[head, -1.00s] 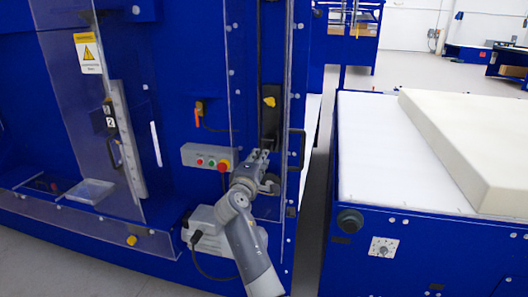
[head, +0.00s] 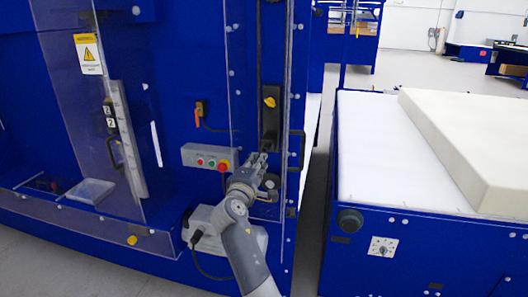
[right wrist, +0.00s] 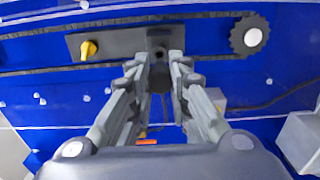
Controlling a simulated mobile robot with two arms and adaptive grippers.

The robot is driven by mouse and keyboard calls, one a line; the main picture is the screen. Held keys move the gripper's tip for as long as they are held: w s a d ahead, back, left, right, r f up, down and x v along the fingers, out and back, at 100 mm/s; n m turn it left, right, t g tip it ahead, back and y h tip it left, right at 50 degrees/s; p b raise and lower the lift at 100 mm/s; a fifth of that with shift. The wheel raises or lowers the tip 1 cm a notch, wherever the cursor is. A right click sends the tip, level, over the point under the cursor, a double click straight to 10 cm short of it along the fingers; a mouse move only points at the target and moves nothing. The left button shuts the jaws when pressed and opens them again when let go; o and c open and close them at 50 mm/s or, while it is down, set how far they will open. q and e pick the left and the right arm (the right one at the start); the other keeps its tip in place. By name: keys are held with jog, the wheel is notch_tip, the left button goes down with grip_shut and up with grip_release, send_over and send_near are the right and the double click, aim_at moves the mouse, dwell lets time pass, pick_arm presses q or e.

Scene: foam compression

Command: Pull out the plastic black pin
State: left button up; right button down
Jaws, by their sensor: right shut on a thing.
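The black pin (right wrist: 160,78) shows in the right wrist view between my right gripper's fingertips (right wrist: 160,62), in front of a dark grey plate (right wrist: 118,44) on the blue machine. My right gripper is shut on the pin, and its tips hide part of it. In the head view my right gripper (head: 260,158) is at the lower end of the same plate (head: 270,82); the pin is too small to make out clearly there. My left gripper is not in view.
A yellow knob (head: 269,102) sits on the plate above my gripper. A button box (head: 207,158) is left of my gripper. A table with white foam (head: 470,140) stands right, across a narrow gap.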

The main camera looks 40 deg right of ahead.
jog(key=shift+p+v, duration=0.3)
jog(key=shift+v, duration=1.35)
